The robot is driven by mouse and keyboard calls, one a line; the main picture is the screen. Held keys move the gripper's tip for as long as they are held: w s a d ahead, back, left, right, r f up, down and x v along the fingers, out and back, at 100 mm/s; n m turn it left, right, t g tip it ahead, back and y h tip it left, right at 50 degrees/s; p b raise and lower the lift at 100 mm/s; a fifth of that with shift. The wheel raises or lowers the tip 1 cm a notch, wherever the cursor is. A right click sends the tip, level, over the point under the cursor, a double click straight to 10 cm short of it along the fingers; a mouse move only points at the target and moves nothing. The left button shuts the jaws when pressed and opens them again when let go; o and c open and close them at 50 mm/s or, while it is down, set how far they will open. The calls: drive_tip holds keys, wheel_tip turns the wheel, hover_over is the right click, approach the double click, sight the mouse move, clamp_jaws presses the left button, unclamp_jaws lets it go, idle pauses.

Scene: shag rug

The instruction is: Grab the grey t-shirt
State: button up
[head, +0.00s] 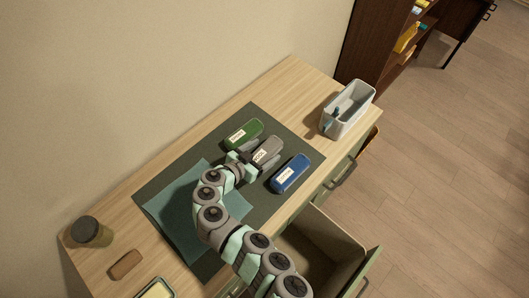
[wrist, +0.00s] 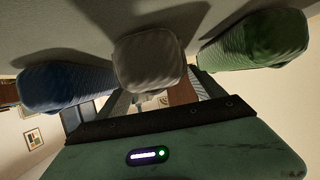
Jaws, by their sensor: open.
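The grey t-shirt (head: 267,150) is a folded or rolled bundle with a white label, lying on a dark mat (head: 262,118) on the wooden dresser top. It lies between a green bundle (head: 243,133) and a blue bundle (head: 290,173). My gripper (head: 246,163) is at the near-left end of the grey bundle, partly covered by my arm. In the wrist view the grey bundle (wrist: 148,62) is centred ahead of my open fingers (wrist: 163,95), with the blue bundle (wrist: 65,88) left and the green one (wrist: 255,42) right. I cannot tell whether the fingers touch it.
A teal cloth (head: 175,212) lies flat on the mat. A grey bin (head: 347,110) stands at the far right end. A dark jar (head: 92,232), a brown block (head: 125,264) and a small tray (head: 156,289) are at the near left. A drawer (head: 345,240) is open below.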

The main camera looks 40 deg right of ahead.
drive_tip(key=shift+d+f, duration=0.2)
drive_tip(key=shift+d, duration=0.15)
drive_tip(key=c, duration=1.6)
drive_tip(key=shift+r, duration=0.1)
